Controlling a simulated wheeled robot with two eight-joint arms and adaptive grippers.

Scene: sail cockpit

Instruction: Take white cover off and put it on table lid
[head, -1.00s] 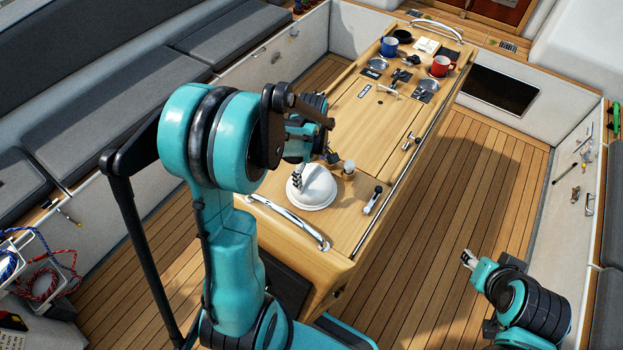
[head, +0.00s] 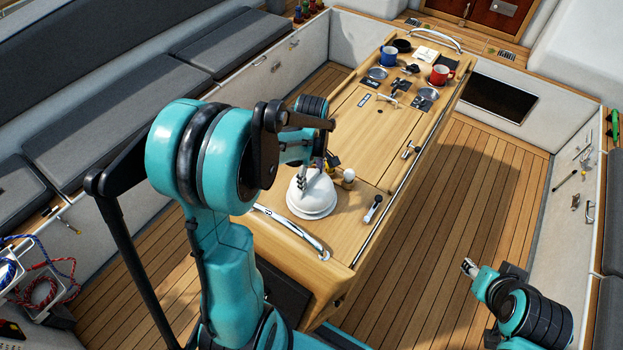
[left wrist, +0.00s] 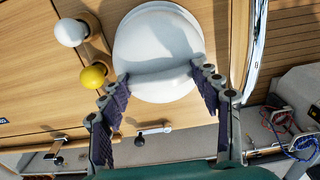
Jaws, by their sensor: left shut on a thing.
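The white cover (head: 311,204) is a round dome near the front end of the wooden table. My left gripper (head: 319,178) is at the top of the cover and shut on it. In the left wrist view the cover (left wrist: 158,45) lies between and beyond the two fingers (left wrist: 161,80), with a raised band across it. I cannot tell whether its rim touches the table. The table lid (head: 369,132) is the flat wooden top behind the cover. My right gripper (head: 469,267) is away from the table at the lower right, empty, its finger gap too small to judge.
A white knob (left wrist: 70,32) and a yellow knob (left wrist: 93,76) stand beside the cover. A curved metal handrail (head: 290,230) runs along the front edge. A blue mug (head: 388,56), red mug (head: 441,74) and plates stand at the far end. The lid's middle is mostly clear.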

